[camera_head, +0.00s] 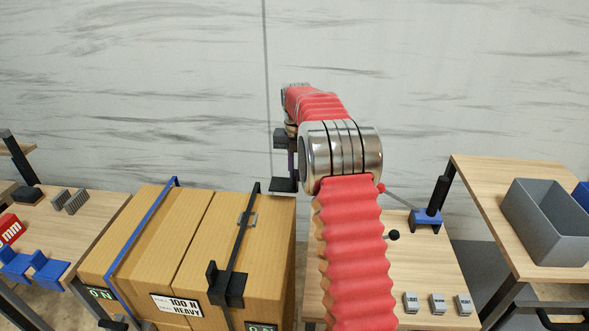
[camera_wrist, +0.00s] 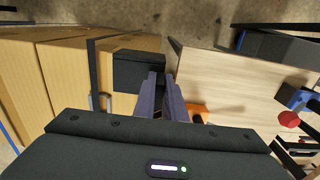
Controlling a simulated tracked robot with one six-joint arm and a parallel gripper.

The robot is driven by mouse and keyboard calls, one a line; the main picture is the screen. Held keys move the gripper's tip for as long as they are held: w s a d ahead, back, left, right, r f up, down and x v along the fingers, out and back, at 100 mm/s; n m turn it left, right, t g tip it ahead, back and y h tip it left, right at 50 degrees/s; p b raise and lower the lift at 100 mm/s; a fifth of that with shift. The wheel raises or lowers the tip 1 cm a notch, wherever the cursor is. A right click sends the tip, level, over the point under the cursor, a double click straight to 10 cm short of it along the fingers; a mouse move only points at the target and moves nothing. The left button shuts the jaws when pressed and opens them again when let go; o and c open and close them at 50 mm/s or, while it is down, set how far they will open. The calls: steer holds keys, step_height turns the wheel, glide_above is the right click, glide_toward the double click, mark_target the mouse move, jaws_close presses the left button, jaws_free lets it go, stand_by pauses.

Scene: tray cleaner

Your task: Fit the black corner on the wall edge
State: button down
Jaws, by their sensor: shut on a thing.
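The black corner (camera_head: 283,184) is at the lower end of my gripper (camera_head: 291,166), at the box's back right top edge. In the wrist view the black corner (camera_wrist: 138,71) lies at the fingertips of my gripper (camera_wrist: 163,78), which is shut on it. The cardboard box (camera_head: 200,222) has a black strap (camera_head: 239,247) across its top, and the corner is to the right of that strap in the head view. Another black corner piece (camera_head: 226,286) sits under the strap at the near edge. I cannot tell whether the held corner touches the box edge on the wall side.
A blue strap (camera_head: 145,235) crosses the box's left part. A wooden table (camera_head: 432,270) stands close right of the box, with a blue-based lever (camera_head: 427,217) and several grey blocks. A grey bin (camera_head: 545,222) stands farther right. The marbled wall (camera_head: 150,90) is behind.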

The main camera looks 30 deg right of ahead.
steer(key=shift+f, duration=2.4)
steer(key=shift+w+a+f, duration=0.1)
steer(key=shift+w+a, duration=0.8)
steer(key=shift+a, duration=0.5)
steer(key=shift+w+a+r, duration=0.1)
steer(key=shift+w+a, duration=0.85)
steer(key=shift+a, duration=0.4)
steer(key=shift+w+a+f, duration=0.1)
steer(key=shift+w+a, duration=0.8)
steer(key=shift+a, duration=0.5)
steer(key=shift+f, duration=0.35)
steer(key=c, duration=1.7)
jaws_free()
steer(key=shift+c, duration=0.2)
steer(key=shift+r, duration=0.1)
